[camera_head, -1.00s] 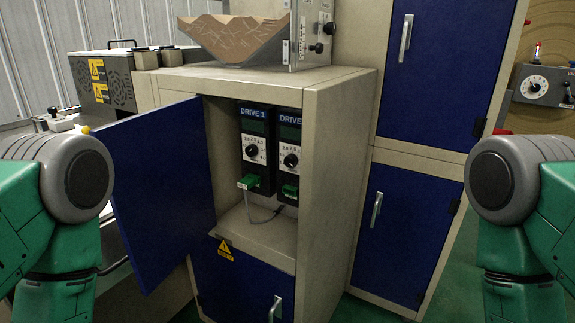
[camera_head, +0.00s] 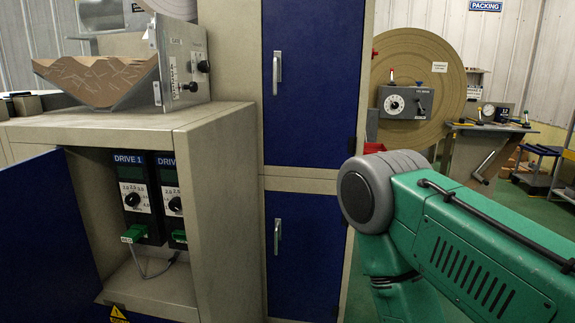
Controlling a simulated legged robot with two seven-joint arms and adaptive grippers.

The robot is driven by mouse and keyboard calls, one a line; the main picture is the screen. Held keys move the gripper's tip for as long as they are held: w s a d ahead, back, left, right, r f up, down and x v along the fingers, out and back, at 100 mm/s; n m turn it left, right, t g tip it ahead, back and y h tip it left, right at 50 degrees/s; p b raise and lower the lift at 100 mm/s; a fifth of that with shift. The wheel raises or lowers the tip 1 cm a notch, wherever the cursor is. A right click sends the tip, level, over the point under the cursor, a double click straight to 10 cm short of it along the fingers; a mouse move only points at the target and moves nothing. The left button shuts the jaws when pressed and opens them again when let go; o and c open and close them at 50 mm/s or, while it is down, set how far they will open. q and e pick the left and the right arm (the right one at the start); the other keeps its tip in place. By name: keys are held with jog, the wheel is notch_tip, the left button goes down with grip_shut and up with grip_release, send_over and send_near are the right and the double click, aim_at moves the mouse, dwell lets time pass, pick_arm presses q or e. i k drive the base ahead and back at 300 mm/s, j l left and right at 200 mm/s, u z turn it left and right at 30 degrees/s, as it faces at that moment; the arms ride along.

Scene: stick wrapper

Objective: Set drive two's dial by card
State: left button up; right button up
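Drive 1 (camera_head: 136,199) hangs inside the open cabinet at the left, with a black dial on a white numbered scale and a green connector below it. Drive two (camera_head: 173,202) is beside it on the right; the cabinet's side wall cuts off part of it, and part of its dial (camera_head: 174,204) shows. The setting on that dial is too small to read. I cannot make out a card with settings. My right arm comes in at the lower right, but its gripper is out of view. My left arm and gripper are out of view.
The blue cabinet door (camera_head: 40,238) stands open at the left. A tall cabinet with blue doors (camera_head: 312,80) stands right of the drives. A hopper (camera_head: 110,75) sits on top of the drive cabinet. A grey dial box (camera_head: 405,103) and a packing bench (camera_head: 488,127) are farther right.

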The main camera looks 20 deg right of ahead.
aim_at(175, 206)
jog(key=i+l+u, duration=0.15)
jog(key=i+l, duration=0.15)
jog(key=l, duration=1.75)
jog(key=i+l+u, duration=0.2)
jog(key=l, duration=1.9)
jog(key=l+u, duration=0.15)
jog(key=l, duration=1.9)
jog(key=j, duration=0.8)
jog(key=j+z, duration=0.15)
jog(key=j, duration=0.6)
jog(key=k+j, duration=0.15)
jog(key=j, duration=0.65)
jog(key=j+z, duration=0.1)
jog(key=j, duration=0.65)
jog(key=k+j, duration=0.15)
jog(key=j, duration=0.6)
jog(key=k+j+z, duration=0.15)
jog(key=j, duration=0.65)
jog(key=k+j, duration=0.1)
jog(key=j, duration=0.65)
jog(key=k+j+z, duration=0.1)
jog(key=j, duration=0.65)
jog(key=k, duration=0.7)
